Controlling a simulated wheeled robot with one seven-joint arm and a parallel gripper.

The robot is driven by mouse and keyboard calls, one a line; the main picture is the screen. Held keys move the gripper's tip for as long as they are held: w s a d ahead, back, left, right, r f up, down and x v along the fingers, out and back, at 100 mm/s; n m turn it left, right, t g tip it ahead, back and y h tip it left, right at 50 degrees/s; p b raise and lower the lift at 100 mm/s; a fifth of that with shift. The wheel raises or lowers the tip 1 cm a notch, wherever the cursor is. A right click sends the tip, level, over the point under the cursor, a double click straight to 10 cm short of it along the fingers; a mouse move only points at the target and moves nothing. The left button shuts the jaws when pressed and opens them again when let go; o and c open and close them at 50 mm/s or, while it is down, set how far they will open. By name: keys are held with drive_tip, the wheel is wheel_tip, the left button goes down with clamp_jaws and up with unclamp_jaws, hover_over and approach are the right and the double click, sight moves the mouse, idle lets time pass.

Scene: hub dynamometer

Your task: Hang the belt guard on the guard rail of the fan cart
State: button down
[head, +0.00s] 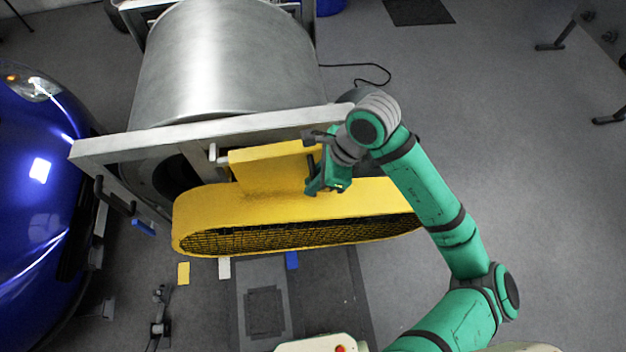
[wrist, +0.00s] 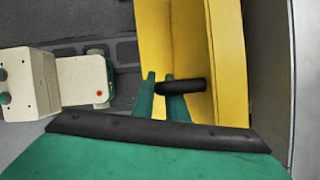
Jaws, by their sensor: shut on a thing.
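The belt guard (head: 290,205) is a long yellow housing with rounded ends and dark mesh along its front. A yellow plate rises behind it, close to the grey metal frame of the drum machine. My gripper (head: 328,182) is at the guard's right half. In the wrist view, my gripper's green fingers (wrist: 163,98) are shut on the guard's black handle (wrist: 185,86), which sticks out from the yellow guard (wrist: 220,60). I cannot tell whether the guard touches the frame. I cannot identify the fan cart or its guard rail in either view.
A big silver drum (head: 225,65) sits in a grey frame (head: 215,130), with a pale peg (head: 216,155) beside the guard's plate. A blue car (head: 40,190) stands at left. A black cable (head: 368,78) lies behind.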

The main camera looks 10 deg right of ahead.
drive_tip(key=shift+w+f, duration=0.1)
drive_tip(key=shift+f, duration=0.05)
drive_tip(key=c, duration=1.7)
unclamp_jaws()
drive_tip(key=v, duration=1.1)
